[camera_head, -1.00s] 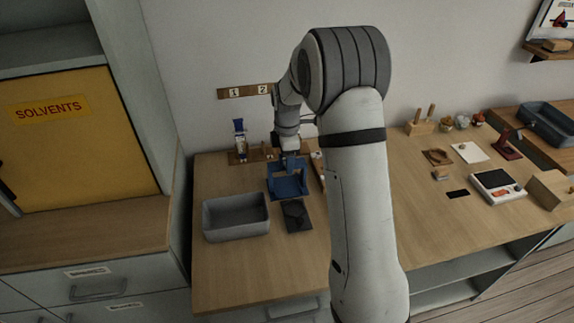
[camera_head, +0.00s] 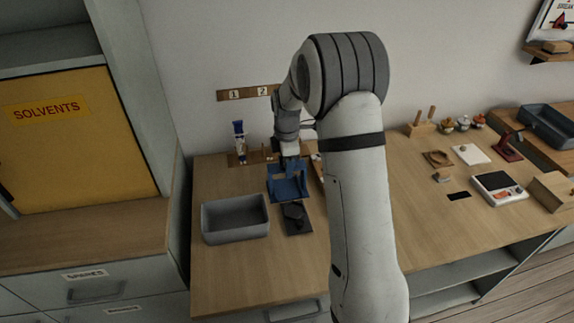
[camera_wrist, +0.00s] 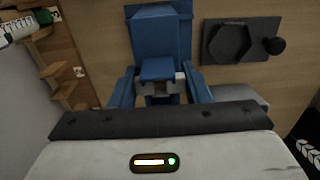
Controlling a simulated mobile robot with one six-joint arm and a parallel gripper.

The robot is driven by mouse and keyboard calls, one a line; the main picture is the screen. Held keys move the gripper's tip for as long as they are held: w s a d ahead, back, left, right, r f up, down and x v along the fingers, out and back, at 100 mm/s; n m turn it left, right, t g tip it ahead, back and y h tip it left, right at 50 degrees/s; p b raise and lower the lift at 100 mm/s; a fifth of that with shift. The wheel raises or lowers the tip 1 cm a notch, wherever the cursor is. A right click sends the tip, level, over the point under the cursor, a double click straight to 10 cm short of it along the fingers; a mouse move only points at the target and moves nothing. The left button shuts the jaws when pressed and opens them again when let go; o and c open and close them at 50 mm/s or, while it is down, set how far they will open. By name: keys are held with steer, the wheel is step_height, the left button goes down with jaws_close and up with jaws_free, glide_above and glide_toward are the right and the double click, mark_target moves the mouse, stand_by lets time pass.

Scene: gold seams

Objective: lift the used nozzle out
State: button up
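My gripper (camera_wrist: 160,88) is over a blue stand (camera_wrist: 158,35), with blue uprights on both sides of it in the wrist view. Pale grey finger parts show on either side of a small blue block in the middle of the stand. I cannot tell whether they touch or grip anything. In the head view my gripper (camera_head: 290,163) is low at the blue stand (camera_head: 288,193), behind the grey tub. I cannot make out the used nozzle; it may be hidden by the gripper or the blue block.
A dark plate with a hexagonal recess (camera_wrist: 228,42) lies beside the stand. A grey tub (camera_head: 235,219) stands to the left. A blue-capped tube (camera_head: 240,140) stands in a wooden rack at the wall. Bench room in front of the tub is clear.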

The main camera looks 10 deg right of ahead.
steer(key=shift+r+p, duration=2.7)
steer(key=shift+r, duration=1.55)
